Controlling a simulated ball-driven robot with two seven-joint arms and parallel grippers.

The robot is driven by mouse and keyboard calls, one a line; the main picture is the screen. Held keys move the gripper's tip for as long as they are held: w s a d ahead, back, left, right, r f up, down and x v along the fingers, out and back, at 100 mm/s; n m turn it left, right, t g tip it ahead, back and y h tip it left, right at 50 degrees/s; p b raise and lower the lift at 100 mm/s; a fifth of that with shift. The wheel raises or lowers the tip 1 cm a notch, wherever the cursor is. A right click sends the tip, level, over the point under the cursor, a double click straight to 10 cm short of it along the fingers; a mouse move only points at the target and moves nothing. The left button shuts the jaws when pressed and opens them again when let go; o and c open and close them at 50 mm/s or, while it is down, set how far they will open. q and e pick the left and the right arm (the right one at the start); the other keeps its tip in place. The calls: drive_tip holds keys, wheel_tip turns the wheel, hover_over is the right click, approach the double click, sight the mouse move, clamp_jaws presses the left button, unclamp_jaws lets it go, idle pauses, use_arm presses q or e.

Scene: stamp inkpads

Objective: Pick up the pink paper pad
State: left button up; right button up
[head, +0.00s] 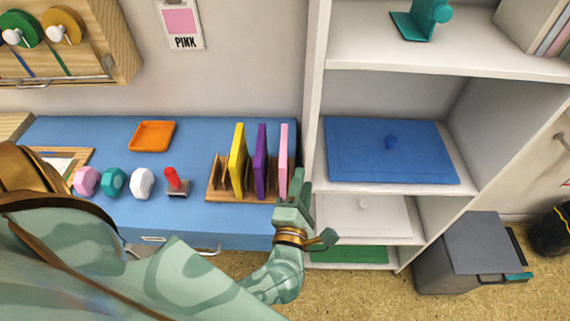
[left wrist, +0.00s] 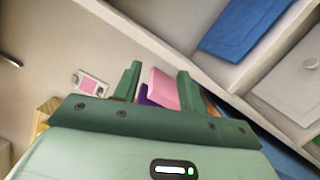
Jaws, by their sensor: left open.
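The pink paper pad (head: 284,158) stands upright at the right end of a wooden rack (head: 213,190) on the blue desk. In the left wrist view the pink pad (left wrist: 164,90) shows between the two fingers of my left gripper (left wrist: 158,85), with a gap on its right side. My left gripper (head: 296,190) is open at the pad's front right in the head view and hides its lower part. Whether a finger touches the pad is unclear. A purple pad (head: 261,160) and a yellow pad (head: 238,158) stand to its left. My right gripper is out of view.
A white shelf unit (head: 313,95) rises close to the right of the pink pad. A red-handled stamp (head: 172,178), a white round item (head: 142,183) and an orange tray (head: 152,136) are on the desk (head: 200,137) to the left. A grey bin (head: 465,255) stands on the floor.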

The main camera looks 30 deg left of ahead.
use_arm(q)
wheel_tip(320, 180, up, 4)
drive_tip(key=s+a+r+n+g+y, duration=0.1)
drive_tip(key=s+a+n+g+y, duration=0.2)
drive_tip(key=n, duration=0.7)
drive_tip(key=n+g+h+b, duration=0.3)
drive_tip(key=n+b, duration=0.3)
approach(284, 147)
drive_tip(key=x, duration=0.3)
drive_tip(key=shift+w+d, duration=0.1)
drive_tip(key=shift+w, duration=0.25)
drive_tip(key=shift+w+a+f, duration=0.1)
drive_tip(key=shift+w+a, duration=0.1)
drive_tip(key=shift+w, duration=0.1)
drive_tip(key=b+x, duration=0.3)
drive_tip(key=x, duration=0.2)
drive_tip(key=shift+s+a+f+b, duration=0.1)
drive_tip(key=shift+a+f+b, duration=0.1)
drive_tip(key=shift+f+b, duration=0.15)
drive_tip(key=shift+r, duration=0.2)
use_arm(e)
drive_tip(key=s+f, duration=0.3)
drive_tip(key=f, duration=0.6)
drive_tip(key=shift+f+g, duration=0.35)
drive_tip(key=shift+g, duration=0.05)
use_arm(q)
clamp_jaws()
